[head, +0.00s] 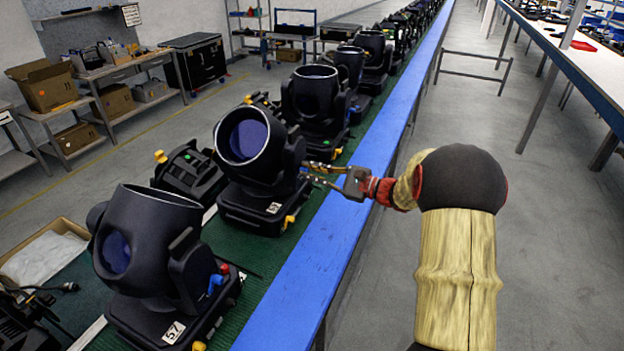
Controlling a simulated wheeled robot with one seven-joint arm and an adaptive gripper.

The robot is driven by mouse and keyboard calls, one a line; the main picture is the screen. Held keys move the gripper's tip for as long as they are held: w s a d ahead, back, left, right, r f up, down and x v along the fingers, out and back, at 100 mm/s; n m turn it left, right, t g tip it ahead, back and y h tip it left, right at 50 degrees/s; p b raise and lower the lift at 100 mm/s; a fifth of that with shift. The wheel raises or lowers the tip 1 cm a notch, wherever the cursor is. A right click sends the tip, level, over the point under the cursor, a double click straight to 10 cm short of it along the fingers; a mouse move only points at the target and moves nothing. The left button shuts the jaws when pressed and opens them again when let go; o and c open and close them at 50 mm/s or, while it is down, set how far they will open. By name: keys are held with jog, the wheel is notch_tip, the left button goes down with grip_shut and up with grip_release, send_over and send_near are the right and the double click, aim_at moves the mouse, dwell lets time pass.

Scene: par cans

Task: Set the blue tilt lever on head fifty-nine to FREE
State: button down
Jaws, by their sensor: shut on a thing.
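The middle moving head (245,190) stands on the green belt, its lens barrel tipped up toward the left. The tag on its base (273,208) is small and turned; I take it as fifty-nine but cannot read it surely. A yellow lever (289,220) sticks out at its base. My gripper (308,173) reaches in from the right, its fingertips at the right side of this head's yoke. It is shut on the blue tilt lever there, which the fingers hide. I cannot read the lever's setting.
The nearer head tagged 57 (150,255) shows its own blue lever (215,281). More heads (315,105) line the belt behind. A blue rail (330,235) edges the belt.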

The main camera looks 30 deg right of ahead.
jog(key=shift+s+a+f+n+b, duration=0.1)
jog(key=shift+f+n+b, duration=0.05)
jog(key=shift+n+b, duration=0.45)
jog(key=shift+s+a+f+n+b, duration=0.1)
jog(key=shift+n+b, duration=0.4)
jog(key=shift+b, duration=0.05)
jog(key=c, duration=1.8)
grip_release()
jog(key=v, duration=1.2)
